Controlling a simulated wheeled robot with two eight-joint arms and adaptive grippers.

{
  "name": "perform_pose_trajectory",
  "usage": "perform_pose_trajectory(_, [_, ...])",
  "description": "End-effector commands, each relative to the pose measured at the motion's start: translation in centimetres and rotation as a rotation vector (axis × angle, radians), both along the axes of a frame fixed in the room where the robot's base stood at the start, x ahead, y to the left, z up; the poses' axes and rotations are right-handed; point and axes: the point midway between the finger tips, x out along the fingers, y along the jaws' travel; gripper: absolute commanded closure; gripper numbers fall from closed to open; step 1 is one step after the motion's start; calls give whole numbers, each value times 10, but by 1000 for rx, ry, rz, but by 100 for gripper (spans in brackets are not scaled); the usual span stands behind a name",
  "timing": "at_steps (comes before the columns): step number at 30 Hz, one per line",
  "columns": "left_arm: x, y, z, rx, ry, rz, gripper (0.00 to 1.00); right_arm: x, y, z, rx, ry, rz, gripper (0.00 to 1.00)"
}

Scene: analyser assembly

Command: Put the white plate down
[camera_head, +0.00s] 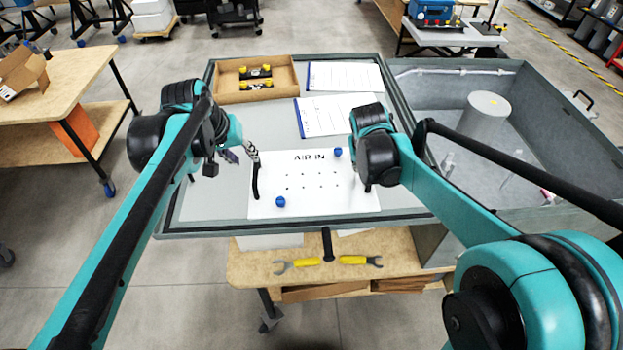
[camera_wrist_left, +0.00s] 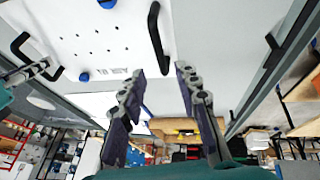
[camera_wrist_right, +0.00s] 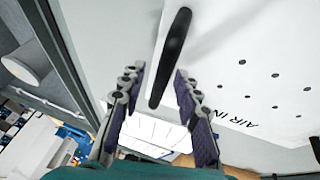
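The white plate (camera_head: 315,200) marked "AIR IN" lies flat on the grey panel, with small holes, two blue knobs and a black handle on each side. My left gripper (camera_head: 252,155) is at the left handle (camera_head: 255,182). In the left wrist view its fingers (camera_wrist_left: 160,70) are apart and the handle (camera_wrist_left: 157,38) is just ahead of the gap, not clasped. In the right wrist view my right gripper (camera_wrist_right: 160,72) is open, with the other handle (camera_wrist_right: 172,55) between its fingers and gaps showing. In the head view my right arm mostly hides that handle and gripper.
A wooden tray (camera_head: 220,92) with yellow-and-black parts and papers (camera_head: 335,115) lie behind the plate. An open grey bin with a white cylinder (camera_head: 485,118) stands at right. A yellow-handled wrench (camera_head: 297,264) lies on the wooden shelf in front.

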Motion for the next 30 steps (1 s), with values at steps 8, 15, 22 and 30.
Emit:
perform_pose_trajectory(8, [-9, 4, 22, 0, 0, 0, 68, -2, 1, 4, 0, 0, 0, 68])
perform_pose_trajectory(15, [-9, 4, 22, 0, 0, 0, 68, -19, 9, 42, 0, 0, 2, 68])
perform_pose_trajectory(22, [-9, 4, 22, 0, 0, 0, 68, -37, 17, 85, 0, 0, 2, 68])
perform_pose_trajectory(30, [-9, 4, 22, 0, 0, 0, 68, -46, 21, 108, 0, 0, 0, 68])
